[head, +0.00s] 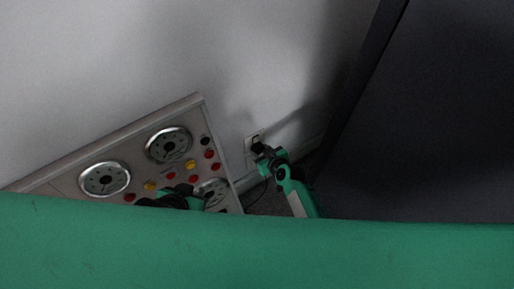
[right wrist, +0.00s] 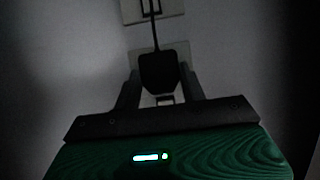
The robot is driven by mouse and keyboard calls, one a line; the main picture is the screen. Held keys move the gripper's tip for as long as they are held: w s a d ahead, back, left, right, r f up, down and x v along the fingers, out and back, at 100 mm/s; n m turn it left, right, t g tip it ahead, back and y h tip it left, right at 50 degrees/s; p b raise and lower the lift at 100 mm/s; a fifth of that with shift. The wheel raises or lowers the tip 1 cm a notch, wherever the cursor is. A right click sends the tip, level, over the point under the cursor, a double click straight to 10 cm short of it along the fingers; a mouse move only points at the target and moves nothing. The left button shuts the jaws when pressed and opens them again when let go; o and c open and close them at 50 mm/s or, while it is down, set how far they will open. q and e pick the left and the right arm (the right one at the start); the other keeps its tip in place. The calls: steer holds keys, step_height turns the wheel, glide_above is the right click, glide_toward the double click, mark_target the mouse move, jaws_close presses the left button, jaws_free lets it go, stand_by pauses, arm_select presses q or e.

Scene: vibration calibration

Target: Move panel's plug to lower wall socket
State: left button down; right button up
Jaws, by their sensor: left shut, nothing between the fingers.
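The panel (head: 120,150) is a pale tilted board with round dials, at the lower left in the head view. The black plug (right wrist: 159,72) is between the fingers of my right gripper (right wrist: 160,84), which looks shut on it. A dark cable (right wrist: 154,33) runs up from the plug across the picture. A pale wall socket plate (right wrist: 152,10) is at the top, and part of another pale plate (right wrist: 133,57) shows behind the plug. In the head view my right gripper (head: 262,152) is at the wall socket (head: 252,138). Contact between plug and socket is hidden. My left gripper (head: 160,200) is shut and empty before the panel.
Red, yellow and black buttons (head: 190,164) sit among the panel's dials. A large dark cabinet-like surface (head: 430,110) fills the right side. A thin cable (head: 255,194) hangs between panel and right arm. My green body hides the bottom. The upper wall (head: 200,45) is bare.

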steer(key=shift+s+d+p, duration=0.4)
steer(key=shift+s+d, duration=0.1)
steer(key=shift+s, duration=0.15)
stand_by(1.2)
steer(key=shift+s+d, duration=0.25)
steer(key=shift+s, duration=0.05)
steer(key=shift+s+d+p, duration=0.55)
steer(key=shift+s+d, duration=0.15)
steer(key=shift+s, duration=0.35)
steer(key=shift+f, duration=0.1)
step_height(320, 180, down, 15)
steer(key=w+a+b, duration=0.1)
steer(key=w+b, duration=0.1)
steer(key=b, duration=1.1)
steer(key=shift+a+r, duration=0.2)
steer(key=shift+a, duration=0.05)
steer(key=shift+w+a, duration=0.25)
steer(key=shift+w, duration=0.05)
